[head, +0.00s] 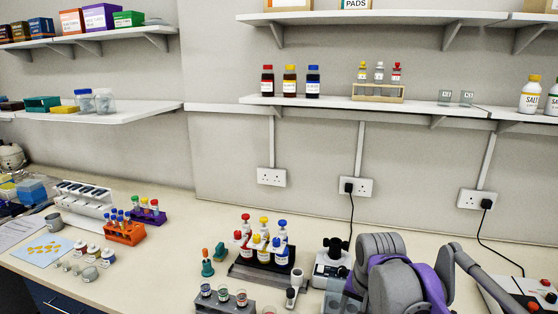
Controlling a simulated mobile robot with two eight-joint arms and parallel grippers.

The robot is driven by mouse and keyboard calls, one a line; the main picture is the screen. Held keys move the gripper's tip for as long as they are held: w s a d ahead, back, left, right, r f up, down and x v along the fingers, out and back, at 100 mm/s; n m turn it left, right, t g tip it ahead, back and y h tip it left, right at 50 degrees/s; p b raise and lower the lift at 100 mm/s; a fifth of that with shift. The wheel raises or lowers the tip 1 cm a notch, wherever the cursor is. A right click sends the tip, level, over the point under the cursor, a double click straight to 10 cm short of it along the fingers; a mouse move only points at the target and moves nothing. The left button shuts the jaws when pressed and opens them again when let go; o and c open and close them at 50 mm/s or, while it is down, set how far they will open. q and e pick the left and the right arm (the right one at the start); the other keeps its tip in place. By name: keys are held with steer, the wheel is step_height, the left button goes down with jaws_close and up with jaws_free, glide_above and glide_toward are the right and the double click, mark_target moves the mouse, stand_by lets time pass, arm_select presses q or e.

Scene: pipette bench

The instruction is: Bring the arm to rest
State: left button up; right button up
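A grey and purple jointed shape (395,275), which looks like part of my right arm, rises from the bottom edge right of centre, over the front of the bench (180,245). No fingertips of the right gripper can be made out. My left arm and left gripper are not in view. Just left of the grey and purple shape stands a small white device with a black top (332,262).
A dark rack of red, yellow and blue topped items (262,252) stands mid-bench, with a grey vial block (224,300) in front. Orange (125,233) and purple (150,215) tube racks stand left. A white box with a cable (528,292) lies right. Wall shelves (350,103) hang above.

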steer(key=s+f+n+t, duration=0.1)
steer(key=s+f+n, duration=0.1)
steer(key=s+f, duration=0.4)
steer(key=s+f+n+t, duration=0.2)
steer(key=s+f, duration=0.5)
steer(key=s, duration=0.6)
steer(key=shift+d+n, duration=0.15)
steer(key=shift+n, duration=0.65)
